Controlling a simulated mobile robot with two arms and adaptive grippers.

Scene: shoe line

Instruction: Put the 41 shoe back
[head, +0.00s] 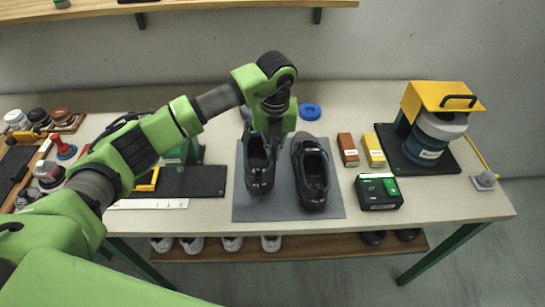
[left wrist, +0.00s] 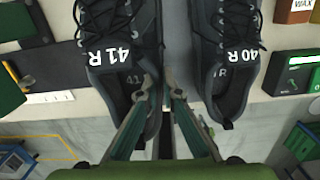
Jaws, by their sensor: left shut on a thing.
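The black shoe marked 41 R (left wrist: 119,40) is on the left in the left wrist view. In the head view it is the left shoe (head: 259,176) of two at the grey mat (head: 240,205). In the left wrist view my left gripper (left wrist: 157,82) has one finger inside the shoe's opening and the other outside, shut on the collar side facing the other shoe. Whether the shoe touches the mat I cannot tell. The black shoe marked 40 R (head: 313,178) stands to its right, apart from the gripper. My right gripper is not in view.
Brown and yellow boxes (head: 373,150) and a black-green box (head: 379,191) stand right of the mat. A yellow-topped machine (head: 435,120) is further right. A blue ring (head: 309,112) lies behind. A shelf below (head: 210,250) holds more shoes.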

